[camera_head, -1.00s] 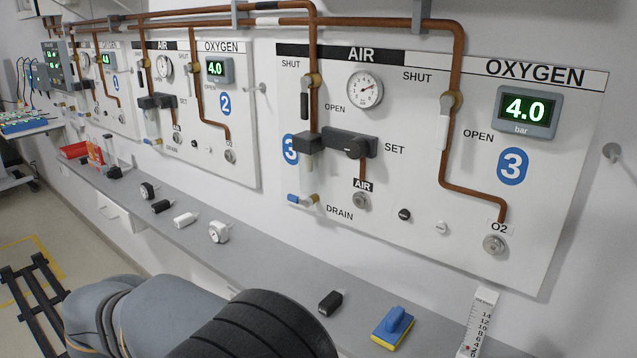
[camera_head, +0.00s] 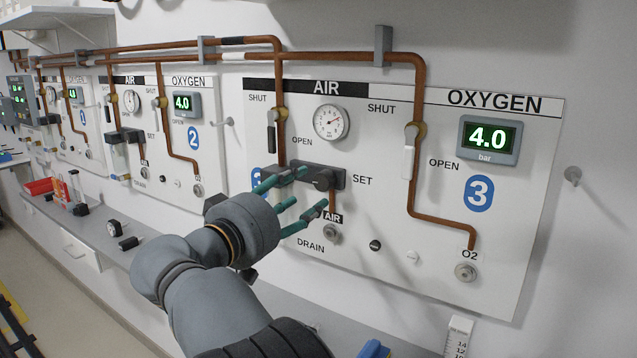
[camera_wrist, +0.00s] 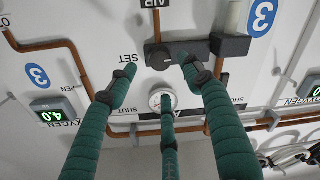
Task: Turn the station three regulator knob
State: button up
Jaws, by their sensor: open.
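The station three regulator (camera_head: 334,174) is a dark block on the AIR side of the panel, beside the word SET. Its round dark knob (camera_head: 322,184) faces outward and also shows in the wrist view (camera_wrist: 160,61), where the panel appears upside down. My gripper (camera_head: 300,193) has teal fingers and is in front of the regulator, spread open. In the wrist view the fingers (camera_wrist: 158,75) reach toward the knob from below, with nothing between them. I cannot tell whether any fingertip touches the regulator. The fingers hide its left part and the bowl below.
Above the regulator are a round gauge (camera_head: 331,122) and copper pipes. A black valve handle (camera_head: 271,138) is at upper left, a white one (camera_head: 409,157) at right. A grey shelf (camera_head: 160,262) runs below the panels, holding small loose fittings and a blue block (camera_head: 374,349).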

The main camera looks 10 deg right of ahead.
aim_at(320, 183)
jog(key=p+x, duration=0.1)
jog(key=x, duration=0.5)
jog(key=shift+w+d, duration=0.2)
jog(key=shift+c, duration=1.2)
jog(key=c, duration=0.9)
